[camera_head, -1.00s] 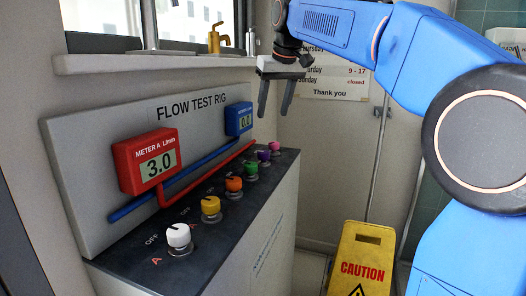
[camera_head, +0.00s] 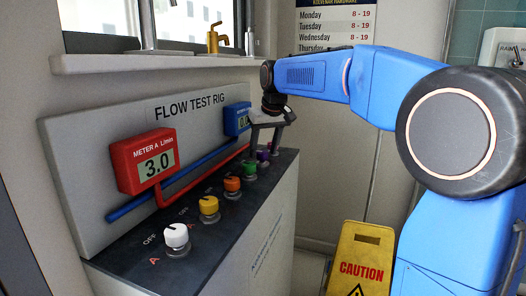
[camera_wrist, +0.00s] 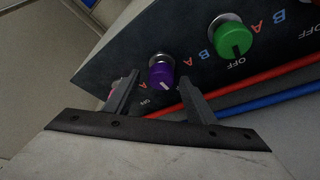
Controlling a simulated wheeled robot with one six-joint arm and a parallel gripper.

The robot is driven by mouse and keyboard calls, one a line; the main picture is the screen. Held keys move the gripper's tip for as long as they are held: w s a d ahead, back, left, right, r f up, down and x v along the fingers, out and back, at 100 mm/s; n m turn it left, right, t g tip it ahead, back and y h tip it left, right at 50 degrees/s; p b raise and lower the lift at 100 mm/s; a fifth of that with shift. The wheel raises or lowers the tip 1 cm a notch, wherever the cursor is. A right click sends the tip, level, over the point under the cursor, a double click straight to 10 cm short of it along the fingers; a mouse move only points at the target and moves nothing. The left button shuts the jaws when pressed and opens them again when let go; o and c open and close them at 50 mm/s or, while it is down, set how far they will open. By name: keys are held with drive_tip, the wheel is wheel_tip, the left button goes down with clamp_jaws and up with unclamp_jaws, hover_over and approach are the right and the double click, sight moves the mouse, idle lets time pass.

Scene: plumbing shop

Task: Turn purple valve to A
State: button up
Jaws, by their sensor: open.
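The purple valve (camera_wrist: 161,75) is a round knob on the dark sloping panel, with a small pale mark on its lower side in the wrist view. In the head view it is a small purple patch (camera_head: 263,155), partly hidden by my gripper (camera_head: 264,148). In the wrist view my gripper (camera_wrist: 160,80) is open, with one fingertip on each side of the purple knob. I cannot tell whether the fingers touch it. Red A and blue B letters show near the knobs, and an OFF label lies by the purple one.
The green valve (camera_wrist: 234,36) is beside the purple one. Orange (camera_head: 232,184), yellow (camera_head: 208,205) and white (camera_head: 176,236) valves stand nearer. Red meter A (camera_head: 147,160) reads 3.0; the blue meter (camera_head: 237,119) is partly hidden. A yellow caution sign (camera_head: 361,257) stands on the floor.

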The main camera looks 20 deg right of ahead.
drive_tip(key=shift+w+f, duration=0.15)
drive_tip(key=shift+f, duration=0.2)
drive_tip(key=c, duration=1)
drive_tip(key=shift+c, duration=0.2)
drive_tip(key=shift+n, duration=0.3)
drive_tip(key=n+y, duration=0.1)
drive_tip(key=n, duration=0.1)
drive_tip(key=n+y, duration=0.1)
drive_tip(key=n, duration=0.2)
drive_tip(key=shift+w+d+n+g, duration=0.1)
drive_tip(key=shift+d+n+g, duration=0.1)
drive_tip(key=shift+n+g, duration=0.15)
drive_tip(key=n+g, duration=0.1)
drive_tip(key=n, duration=0.1)
drive_tip(key=n+g+y, duration=0.1)
drive_tip(key=n, duration=0.2)
drive_tip(key=shift+w+d+n, duration=0.1)
drive_tip(key=shift+w+n, duration=0.05)
drive_tip(key=shift+n, duration=0.1)
drive_tip(key=shift+y, duration=0.3)
